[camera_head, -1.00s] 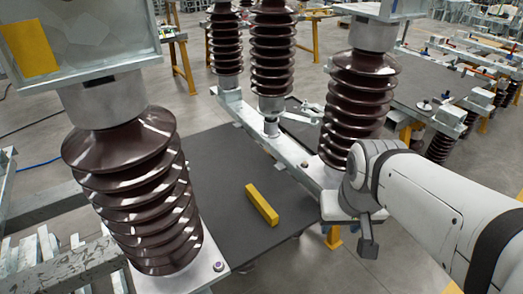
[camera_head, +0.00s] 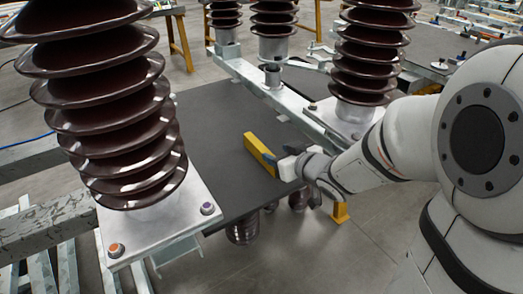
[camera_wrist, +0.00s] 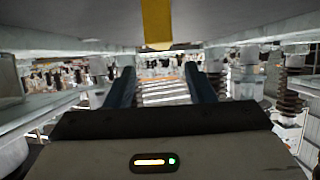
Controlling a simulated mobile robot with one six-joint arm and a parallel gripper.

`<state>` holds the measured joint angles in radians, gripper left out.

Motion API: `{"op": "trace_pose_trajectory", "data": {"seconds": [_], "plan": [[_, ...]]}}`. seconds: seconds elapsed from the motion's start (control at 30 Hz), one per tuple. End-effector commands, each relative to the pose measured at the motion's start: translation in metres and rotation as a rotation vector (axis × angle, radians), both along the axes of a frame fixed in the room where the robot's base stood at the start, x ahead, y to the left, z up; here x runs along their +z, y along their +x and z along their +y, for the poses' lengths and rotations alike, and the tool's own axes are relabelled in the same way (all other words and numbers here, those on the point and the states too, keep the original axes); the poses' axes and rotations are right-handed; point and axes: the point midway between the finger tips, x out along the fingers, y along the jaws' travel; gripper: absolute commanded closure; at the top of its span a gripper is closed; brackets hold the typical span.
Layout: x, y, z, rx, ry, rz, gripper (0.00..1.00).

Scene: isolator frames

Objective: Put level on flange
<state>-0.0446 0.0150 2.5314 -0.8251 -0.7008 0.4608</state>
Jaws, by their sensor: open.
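The yellow level (camera_head: 260,152) lies on the dark table, near its right edge. My gripper (camera_head: 274,160) is at table height, at the right side of the level, with its fingertips close to it. Whether they touch cannot be told. In the wrist view the open fingers (camera_wrist: 162,80) point away with nothing between them, and the level (camera_wrist: 157,22) shows at the top, outside the gap. A metal plate with bolts (camera_head: 150,232) carries the left brown insulator. Which surface is the flange cannot be told.
The dark table (camera_head: 215,135) has bare room left of the level. Brown ribbed insulators stand at the left (camera_head: 110,110) and right (camera_head: 368,55). A metal rail (camera_head: 262,85) runs along the table's back right. A yellow trestle foot (camera_head: 340,212) stands below my arm.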

Motion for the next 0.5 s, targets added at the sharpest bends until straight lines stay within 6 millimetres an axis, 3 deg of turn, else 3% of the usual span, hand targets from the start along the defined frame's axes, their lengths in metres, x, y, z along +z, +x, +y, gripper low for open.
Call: {"op": "trace_pose_trajectory", "data": {"seconds": [0.5], "plan": [[0.001, 0.014, 0.014, 0.020, 0.019, 0.008, 0.51]]}}
